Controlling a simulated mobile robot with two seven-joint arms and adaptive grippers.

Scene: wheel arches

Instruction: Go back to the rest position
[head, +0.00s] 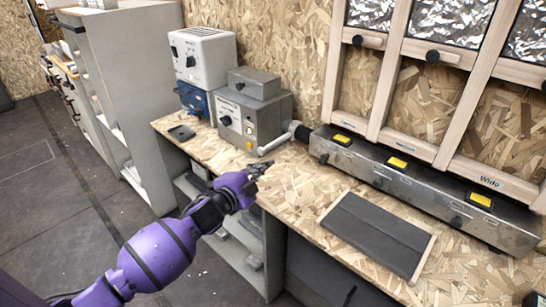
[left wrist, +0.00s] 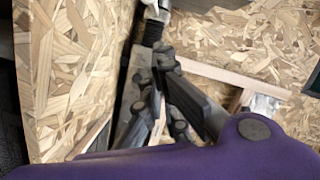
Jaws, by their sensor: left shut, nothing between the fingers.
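My left gripper (head: 262,167) is on the purple arm that comes in from the lower left in the head view. It is above the front part of the wooden workbench (head: 290,193), left of the dark flat panel. Its fingers are together with nothing between them. The left wrist view shows the dark fingers (left wrist: 160,90) close up, with the chipboard surface behind them. My right gripper is not in either view.
A grey machine box (head: 250,115) with a side pipe stands on the bench behind the gripper. A metal rail (head: 400,175) with yellow labels runs along the wall. A dark panel (head: 375,235) lies on the bench. Grey shelving (head: 130,75) stands left; floor is open there.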

